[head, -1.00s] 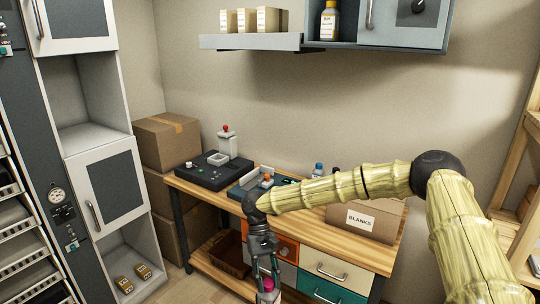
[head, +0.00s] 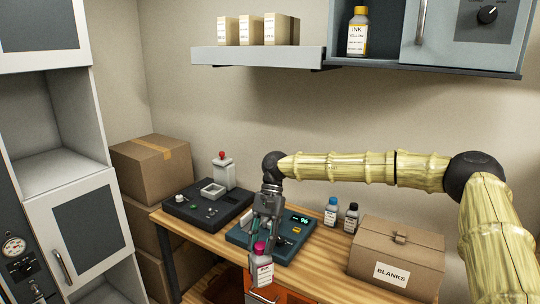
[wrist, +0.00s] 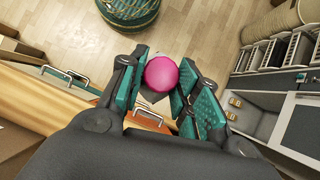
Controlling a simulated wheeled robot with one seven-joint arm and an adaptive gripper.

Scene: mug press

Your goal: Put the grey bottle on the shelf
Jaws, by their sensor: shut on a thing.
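My gripper (head: 262,232) is shut on a bottle (head: 262,270) with a pink cap, a greyish body and a white label. It hangs slightly tilted in front of the workbench. In the wrist view the pink cap (wrist: 161,74) sits between the teal finger pads, with the floor far below; most of the body is hidden under the cap. The grey wall shelf (head: 255,57) is at the top of the head view, well above my gripper. A blue-capped bottle (head: 331,213) and a black-capped bottle (head: 351,219) stand on the workbench.
Several cream boxes (head: 250,31) fill the shelf's left and middle. A yellow ink bottle (head: 357,36) stands in the open cabinet bay beside it. A BLANKS box (head: 398,257), a scale (head: 270,240) and a dark press device (head: 208,205) occupy the workbench (head: 330,262).

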